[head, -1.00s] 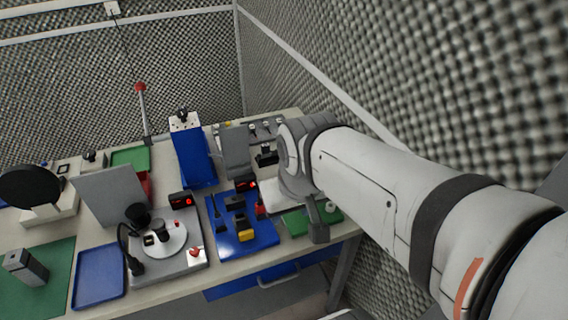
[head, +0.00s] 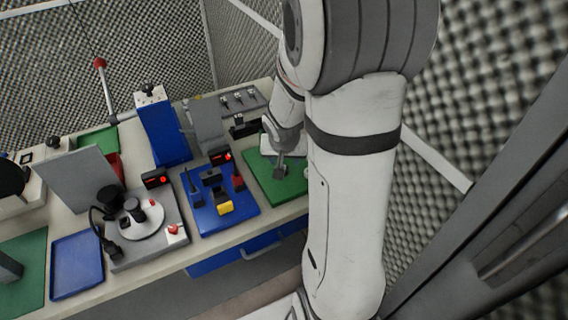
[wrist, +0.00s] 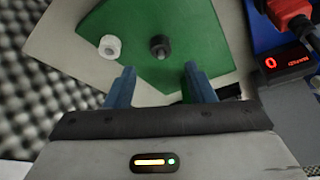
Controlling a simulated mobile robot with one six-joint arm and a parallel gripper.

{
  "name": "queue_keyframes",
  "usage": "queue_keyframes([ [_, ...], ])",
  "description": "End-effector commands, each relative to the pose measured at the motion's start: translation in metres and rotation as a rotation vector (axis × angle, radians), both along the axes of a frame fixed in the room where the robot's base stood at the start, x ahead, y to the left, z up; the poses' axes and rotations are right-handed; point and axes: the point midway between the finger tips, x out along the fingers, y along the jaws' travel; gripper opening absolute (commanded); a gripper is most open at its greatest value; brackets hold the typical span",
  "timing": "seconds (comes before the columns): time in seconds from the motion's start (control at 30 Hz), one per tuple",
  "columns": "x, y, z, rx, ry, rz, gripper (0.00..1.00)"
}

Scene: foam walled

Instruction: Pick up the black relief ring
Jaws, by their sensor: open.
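The black relief ring (wrist: 160,46) appears as a small dark round piece on the green mat (wrist: 205,22) in the wrist view. A white ring-shaped piece (wrist: 109,46) lies left of it on the same mat. My gripper (wrist: 156,74) is open, with two blue fingers apart and nothing between them. The dark ring lies beyond the fingertips, roughly in line with the gap. In the head view my gripper (head: 280,168) is over the green mat (head: 293,190); I cannot make out the dark ring there.
Left of the green mat is a blue tray (head: 232,207) with several parts and a yellow block (head: 225,208). A red digital display (wrist: 290,62) is at the right in the wrist view. Foam walls (head: 150,40) stand behind the bench, which has a blue drawer front (head: 215,262).

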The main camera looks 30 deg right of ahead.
Motion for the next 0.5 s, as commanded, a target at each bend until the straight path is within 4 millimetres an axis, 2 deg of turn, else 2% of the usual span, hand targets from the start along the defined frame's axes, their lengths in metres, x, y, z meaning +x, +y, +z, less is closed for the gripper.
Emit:
queue_keyframes([
  [0.5, 0.024, -0.011, -0.058, 0.0, 0.001, 0.002, 0.49],
])
